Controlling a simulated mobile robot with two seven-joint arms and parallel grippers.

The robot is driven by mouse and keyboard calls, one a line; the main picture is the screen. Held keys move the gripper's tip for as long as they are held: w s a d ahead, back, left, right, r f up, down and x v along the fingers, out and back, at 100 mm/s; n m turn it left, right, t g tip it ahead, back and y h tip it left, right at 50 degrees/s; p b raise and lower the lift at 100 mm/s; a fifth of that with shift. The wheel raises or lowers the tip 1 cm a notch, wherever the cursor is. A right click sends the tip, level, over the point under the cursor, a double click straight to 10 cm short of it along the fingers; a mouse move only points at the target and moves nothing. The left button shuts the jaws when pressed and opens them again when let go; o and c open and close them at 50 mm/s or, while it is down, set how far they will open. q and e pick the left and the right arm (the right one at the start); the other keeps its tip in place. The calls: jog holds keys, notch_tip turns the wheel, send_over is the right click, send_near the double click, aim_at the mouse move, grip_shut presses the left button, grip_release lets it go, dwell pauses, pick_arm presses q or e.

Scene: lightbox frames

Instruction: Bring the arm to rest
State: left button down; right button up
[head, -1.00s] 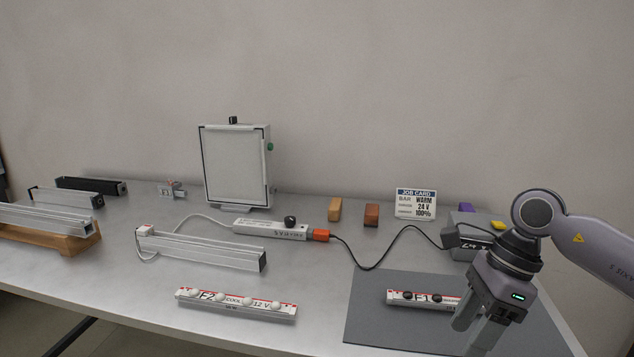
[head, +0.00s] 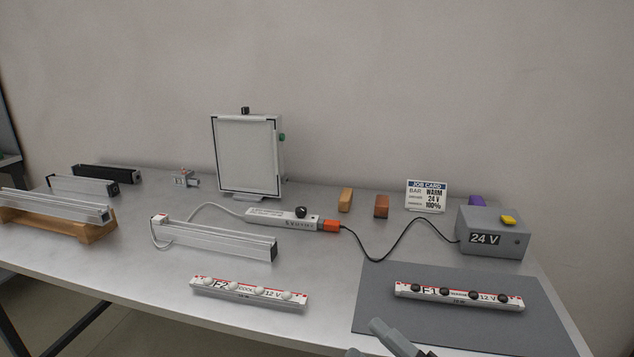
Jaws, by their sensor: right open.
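My right gripper (head: 385,342) shows only by its finger ends at the bottom edge, in front of the grey mat (head: 385,309). Its fingers are apart with nothing seen between them. The rest of my right arm is out of view. My left gripper is not in view. The LED bar marked F1, 12 V (head: 460,296) lies on the mat, apart from the fingers. The bar marked F2, cool, 12 V (head: 248,291) lies on the bare table to the left.
A grey 24 V supply box (head: 492,232) stands behind the mat, cabled to a dimmer with an orange plug (head: 331,225). Metal profiles (head: 216,239) lie at left.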

jog(key=s+d+f+m+g+h, duration=0.1)
jog(key=s+d+f+m+h, duration=0.3)
jog(key=f+m, duration=0.3)
jog(key=s+d+f+m+g+h, duration=0.1)
jog(key=s+d+f+m+h, duration=0.3)
jog(key=f+m, duration=0.3)
jog(key=s+d+f+m+g+h+p, duration=0.1)
jog(key=s+d+f+m+h, duration=0.3)
jog(key=f, duration=0.6)
jog(key=s+m+g+h, duration=0.1)
jog(key=s+m+h, duration=0.1)
jog(key=shift+s+m, duration=0.35)
jog(key=shift+m, duration=0.05)
